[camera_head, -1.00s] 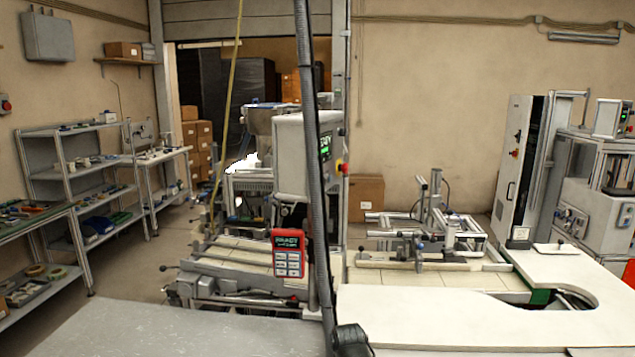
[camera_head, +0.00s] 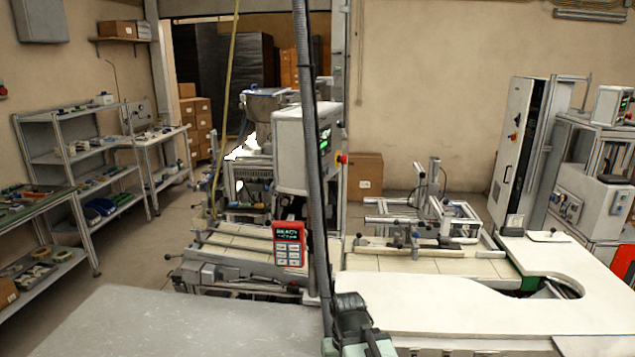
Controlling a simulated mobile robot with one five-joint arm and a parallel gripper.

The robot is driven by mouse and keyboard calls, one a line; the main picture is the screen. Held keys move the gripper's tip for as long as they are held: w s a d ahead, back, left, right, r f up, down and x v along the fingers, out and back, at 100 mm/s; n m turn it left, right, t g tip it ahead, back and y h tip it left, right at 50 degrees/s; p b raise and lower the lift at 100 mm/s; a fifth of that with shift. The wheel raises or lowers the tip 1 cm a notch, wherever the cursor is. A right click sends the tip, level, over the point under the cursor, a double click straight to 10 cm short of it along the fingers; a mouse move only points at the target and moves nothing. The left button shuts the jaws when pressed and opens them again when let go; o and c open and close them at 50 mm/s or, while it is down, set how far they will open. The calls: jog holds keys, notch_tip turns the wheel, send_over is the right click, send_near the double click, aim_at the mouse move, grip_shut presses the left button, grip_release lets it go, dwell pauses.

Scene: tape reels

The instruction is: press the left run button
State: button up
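A red control panel (camera_head: 289,244) stands left of centre at the front of the machine. It has a dark display with green text at its top and several small pale buttons below. Which button is the left run button is too small to tell. A dark mechanical piece, seemingly my gripper (camera_head: 356,328), shows at the bottom centre, below and to the right of the panel and apart from it in the picture. Its fingers cannot be made out, so I cannot tell whether it is open or shut.
A grey tabletop (camera_head: 170,325) fills the bottom left and a white worktop (camera_head: 440,310) the bottom right. A dark ribbed hose (camera_head: 313,150) crosses the middle, just right of the panel. Shelves (camera_head: 75,165) stand on the left. Open floor shows between them and the machine.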

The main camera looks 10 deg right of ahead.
grip_shut()
jog(key=shift+d, duration=0.1)
dwell(1.4)
